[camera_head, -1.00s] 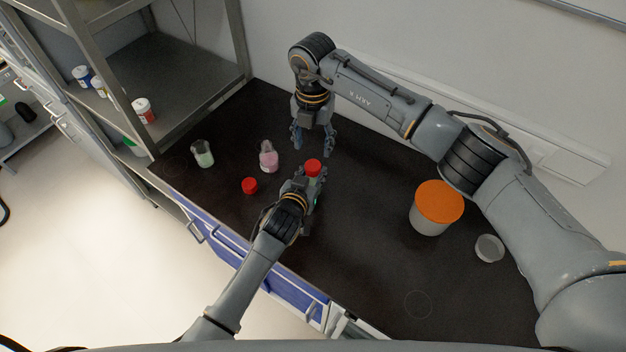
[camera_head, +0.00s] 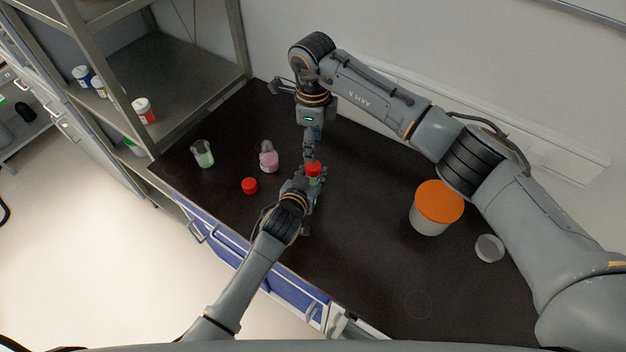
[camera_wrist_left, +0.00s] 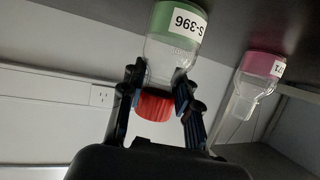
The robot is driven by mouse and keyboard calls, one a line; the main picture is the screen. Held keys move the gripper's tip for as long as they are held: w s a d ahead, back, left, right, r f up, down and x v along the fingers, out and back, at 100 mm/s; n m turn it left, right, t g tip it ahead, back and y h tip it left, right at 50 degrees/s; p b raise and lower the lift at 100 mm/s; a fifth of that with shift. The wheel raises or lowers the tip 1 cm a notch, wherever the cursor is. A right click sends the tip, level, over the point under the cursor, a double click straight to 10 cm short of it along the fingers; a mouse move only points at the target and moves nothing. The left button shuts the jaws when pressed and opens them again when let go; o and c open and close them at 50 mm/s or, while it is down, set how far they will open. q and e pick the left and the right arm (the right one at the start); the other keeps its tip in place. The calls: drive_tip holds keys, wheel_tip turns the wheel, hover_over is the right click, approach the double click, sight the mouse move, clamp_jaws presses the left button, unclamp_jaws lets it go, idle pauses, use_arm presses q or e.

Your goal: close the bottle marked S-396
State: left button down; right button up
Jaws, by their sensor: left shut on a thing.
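The bottle marked S-396 (camera_wrist_left: 177,30) has green contents, a clear neck and a red cap (camera_wrist_left: 155,104) over its mouth; whether the cap is tight I cannot tell. In the head view the red cap (camera_head: 313,168) shows on top and my gripper hides most of the bottle. My left gripper (camera_head: 309,187) is shut on the bottle, its fingers on both sides near the neck and cap in the left wrist view (camera_wrist_left: 157,88). My right gripper (camera_head: 308,156) points down just above the cap. Its fingers are seen edge-on, so their opening is unclear.
A pink bottle (camera_head: 268,161), a container with pale green contents (camera_head: 203,156) and a loose red cap (camera_head: 249,186) lie to the left. The front middle of the black bench is clear.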

sight(313, 165)
idle(0.3)
drive_tip(key=shift+f, duration=4)
clamp_jaws()
drive_tip(key=shift+m, duration=1.6)
